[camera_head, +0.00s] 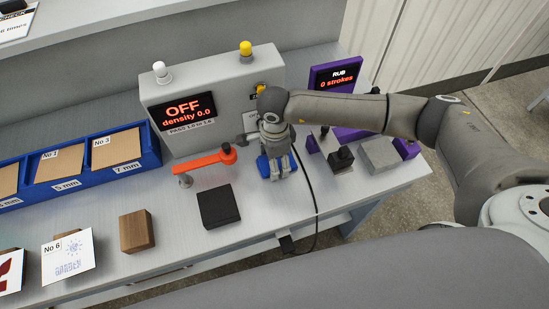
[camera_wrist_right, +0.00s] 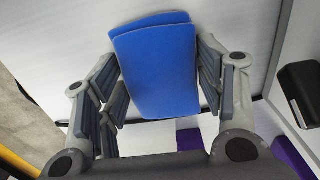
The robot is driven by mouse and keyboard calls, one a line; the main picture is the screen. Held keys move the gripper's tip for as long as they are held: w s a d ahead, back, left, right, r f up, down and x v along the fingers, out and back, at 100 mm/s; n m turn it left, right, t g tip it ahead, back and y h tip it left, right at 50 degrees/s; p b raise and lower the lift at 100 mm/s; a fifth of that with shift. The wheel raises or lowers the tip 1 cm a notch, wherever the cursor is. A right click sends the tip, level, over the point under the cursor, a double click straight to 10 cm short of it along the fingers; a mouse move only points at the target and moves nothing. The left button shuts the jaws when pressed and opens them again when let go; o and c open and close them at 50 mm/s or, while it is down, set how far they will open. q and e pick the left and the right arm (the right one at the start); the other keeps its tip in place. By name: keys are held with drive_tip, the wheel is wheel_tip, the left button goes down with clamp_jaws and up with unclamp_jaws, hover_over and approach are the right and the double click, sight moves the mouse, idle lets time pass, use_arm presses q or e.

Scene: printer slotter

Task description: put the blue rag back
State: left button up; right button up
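The blue rag (camera_head: 263,165) is a small flat block under my right gripper, in front of the grey machine. In the right wrist view the blue rag (camera_wrist_right: 158,70) fills the space between the two fingers. My right gripper (camera_head: 278,170) points down, and its fingers (camera_wrist_right: 160,75) press against both sides of the rag. I cannot tell whether the rag touches the table. A purple stand (camera_head: 406,149) with a screen reading "RUB, 0 strokes" (camera_head: 338,76) is to the right. My left gripper is not in view.
The grey machine (camera_head: 210,140) shows "OFF, density 0.0". An orange lever (camera_head: 205,161), a black block (camera_head: 218,206) and a wooden block (camera_head: 137,231) are left of the gripper. A black-knobbed stamp (camera_head: 341,158) and grey block (camera_head: 380,155) stand right. A cable (camera_head: 310,190) runs close by.

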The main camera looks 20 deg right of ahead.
drive_tip(key=o, duration=0.3)
drive_tip(key=shift+r, duration=0.2)
wheel_tip(320, 180, up, 12)
drive_tip(key=b, duration=0.3)
drive_tip(key=shift+b, duration=0.3)
drive_tip(key=shift+s, duration=0.1)
